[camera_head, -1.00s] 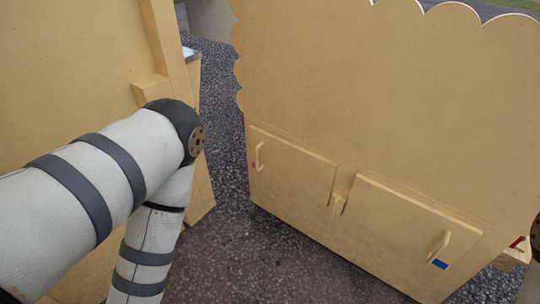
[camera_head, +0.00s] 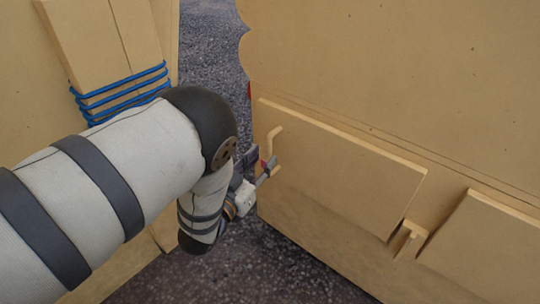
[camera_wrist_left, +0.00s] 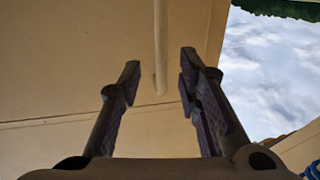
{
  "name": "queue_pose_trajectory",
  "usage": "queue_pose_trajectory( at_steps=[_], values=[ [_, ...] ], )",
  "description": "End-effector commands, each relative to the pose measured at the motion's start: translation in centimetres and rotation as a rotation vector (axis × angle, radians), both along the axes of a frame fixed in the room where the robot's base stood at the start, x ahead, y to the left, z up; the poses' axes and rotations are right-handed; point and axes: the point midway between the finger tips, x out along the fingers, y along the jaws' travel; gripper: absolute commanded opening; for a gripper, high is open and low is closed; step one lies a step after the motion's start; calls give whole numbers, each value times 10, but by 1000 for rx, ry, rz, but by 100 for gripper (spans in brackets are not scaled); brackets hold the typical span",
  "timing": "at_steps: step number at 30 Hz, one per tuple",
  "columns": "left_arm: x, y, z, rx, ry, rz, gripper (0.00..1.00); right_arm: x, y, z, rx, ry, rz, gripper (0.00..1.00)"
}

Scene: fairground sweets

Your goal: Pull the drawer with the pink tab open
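The left drawer front (camera_head: 335,165) is a plain wooden panel with a light bar handle (camera_head: 274,140) near its left end. It looks closed. My left gripper (camera_head: 262,166) is at this handle and partly covers its lower end. A small reddish patch shows there, but I cannot tell whether it is the pink tab. In the left wrist view the handle (camera_wrist_left: 160,50) stands between the two spread fingers of my left gripper (camera_wrist_left: 160,62), with a gap on both sides. The gripper is open and holds nothing. My right gripper is out of view.
A second drawer front (camera_head: 490,245) is at the right, past a small wooden peg (camera_head: 408,238). A wooden board with blue rope (camera_head: 120,92) wound around it stands behind my left arm. Dark speckled ground (camera_head: 270,265) lies free below the drawers.

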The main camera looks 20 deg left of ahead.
Motion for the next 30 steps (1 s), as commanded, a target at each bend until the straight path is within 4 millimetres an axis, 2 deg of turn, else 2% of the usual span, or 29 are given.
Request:
queue_pose_trajectory(
  at_steps=[1,3,6,10,16,17,21,30],
  values=[
    [11,-2,-6,0,1,-1,32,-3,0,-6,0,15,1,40],
    [25,-4,-5,1,2,0,32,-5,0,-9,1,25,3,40],
    [38,-5,-4,1,3,1,32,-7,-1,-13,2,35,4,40],
    [46,-7,-2,1,3,1,32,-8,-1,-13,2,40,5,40],
    [46,-7,-1,1,3,2,32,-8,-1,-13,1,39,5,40],
    [46,-7,-1,1,3,2,29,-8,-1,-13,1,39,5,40],
    [46,-7,-1,2,4,2,0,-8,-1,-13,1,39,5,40],
    [46,-5,-1,1,4,2,0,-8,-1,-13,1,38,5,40]
  ],
)
